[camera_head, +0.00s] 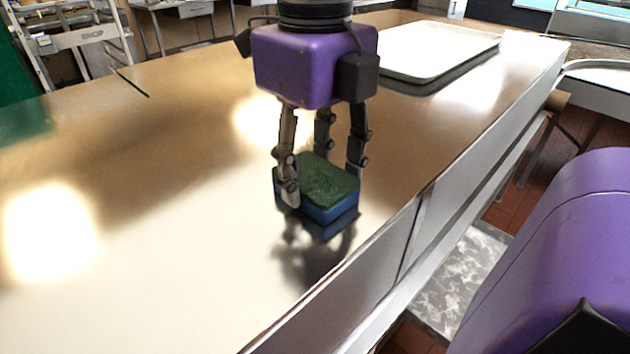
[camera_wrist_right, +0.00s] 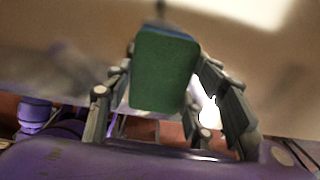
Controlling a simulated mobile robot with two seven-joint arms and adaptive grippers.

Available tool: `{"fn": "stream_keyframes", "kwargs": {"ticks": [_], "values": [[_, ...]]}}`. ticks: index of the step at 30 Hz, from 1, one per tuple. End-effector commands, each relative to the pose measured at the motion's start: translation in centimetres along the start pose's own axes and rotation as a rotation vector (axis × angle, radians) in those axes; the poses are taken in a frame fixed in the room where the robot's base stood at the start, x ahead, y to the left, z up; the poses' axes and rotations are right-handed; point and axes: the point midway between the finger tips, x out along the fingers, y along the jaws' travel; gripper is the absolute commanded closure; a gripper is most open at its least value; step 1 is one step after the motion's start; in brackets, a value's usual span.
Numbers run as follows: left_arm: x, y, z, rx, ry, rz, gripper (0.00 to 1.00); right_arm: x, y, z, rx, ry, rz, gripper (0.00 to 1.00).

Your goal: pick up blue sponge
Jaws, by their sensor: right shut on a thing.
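The blue sponge (camera_head: 328,190) has a green scouring top and a blue body. In the head view it is between the fingers of my right gripper (camera_head: 322,175), which points down from above and is shut on it. A dark reflection of sponge and fingers shows on the shiny table below; I cannot tell whether the sponge touches the table. In the right wrist view the sponge's green face (camera_wrist_right: 163,72) fills the middle, with fingers of the right gripper (camera_wrist_right: 165,95) on both sides. My left gripper is not in view.
The shiny metal table (camera_head: 150,260) is wide and clear to the left. A white tray (camera_head: 437,50) lies at the back right. The table's edge (camera_head: 415,225) runs along the right, with a tiled floor below. My purple arm part fills the lower right.

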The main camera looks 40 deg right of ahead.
Motion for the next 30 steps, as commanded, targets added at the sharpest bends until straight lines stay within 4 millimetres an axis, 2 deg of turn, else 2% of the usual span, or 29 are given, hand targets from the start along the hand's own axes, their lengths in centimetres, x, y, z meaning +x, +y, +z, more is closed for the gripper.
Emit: {"fn": "stream_keyframes", "kwargs": {"ticks": [8,21,25,30], "values": [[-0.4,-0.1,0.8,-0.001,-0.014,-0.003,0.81,-0.6,0.0,0.1,0.001,-0.002,0.000,0.61],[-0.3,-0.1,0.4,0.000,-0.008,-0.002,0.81,-8.6,0.0,0.1,0.001,-0.003,-0.001,0.61],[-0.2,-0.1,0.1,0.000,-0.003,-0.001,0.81,-9.7,0.0,0.0,0.001,-0.001,0.001,0.61],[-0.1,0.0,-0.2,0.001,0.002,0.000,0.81,-10.1,0.0,0.0,0.000,0.000,0.001,0.61]]}}
